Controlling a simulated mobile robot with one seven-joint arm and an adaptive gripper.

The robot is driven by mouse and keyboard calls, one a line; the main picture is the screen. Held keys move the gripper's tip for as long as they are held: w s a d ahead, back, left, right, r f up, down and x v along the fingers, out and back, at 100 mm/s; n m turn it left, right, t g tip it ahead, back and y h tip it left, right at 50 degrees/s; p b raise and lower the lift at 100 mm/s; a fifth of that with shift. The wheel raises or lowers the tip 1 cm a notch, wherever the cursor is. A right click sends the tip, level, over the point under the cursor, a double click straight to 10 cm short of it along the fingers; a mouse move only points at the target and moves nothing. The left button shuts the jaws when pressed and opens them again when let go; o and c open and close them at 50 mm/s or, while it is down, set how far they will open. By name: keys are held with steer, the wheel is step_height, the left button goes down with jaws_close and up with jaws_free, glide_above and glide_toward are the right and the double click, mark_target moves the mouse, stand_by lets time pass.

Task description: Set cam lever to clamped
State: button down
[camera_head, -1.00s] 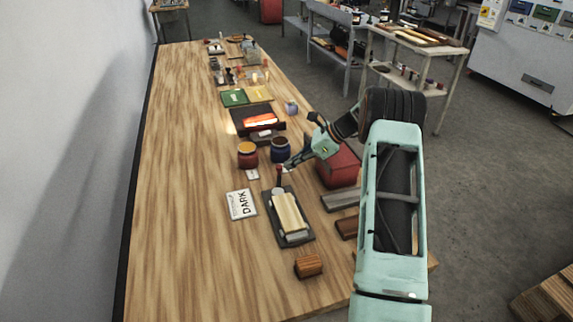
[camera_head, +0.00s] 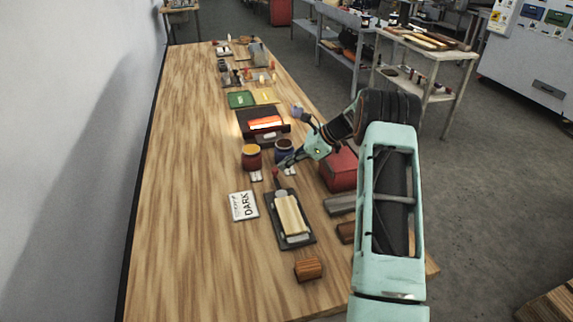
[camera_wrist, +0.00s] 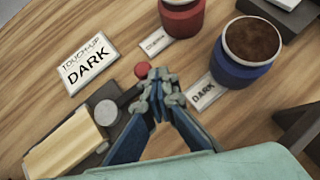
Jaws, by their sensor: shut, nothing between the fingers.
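A dark clamp plate (camera_head: 309,236) lies on the bench and carries a pale wooden block (camera_head: 289,214); the block also shows in the wrist view (camera_wrist: 66,148). At the plate's far end is a round grey pivot (camera_wrist: 107,112). The cam lever (camera_wrist: 129,96) is a dark bar running from this pivot to a red knob (camera_wrist: 142,70), also seen in the head view (camera_head: 276,172). My gripper (camera_wrist: 158,77) is shut and empty. Its tips are right beside the knob, on its right in the wrist view; I cannot tell whether they touch.
A blue jar (camera_wrist: 247,51) and a red jar (camera_wrist: 183,15) stand close beyond my gripper, with small label cards before them. A DARK card (camera_head: 243,206) lies left of the plate. A red box (camera_head: 340,168) stands to the right. Bench left of the card is clear.

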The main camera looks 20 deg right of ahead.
stand_by(0.3)
steer(key=v, duration=1.2)
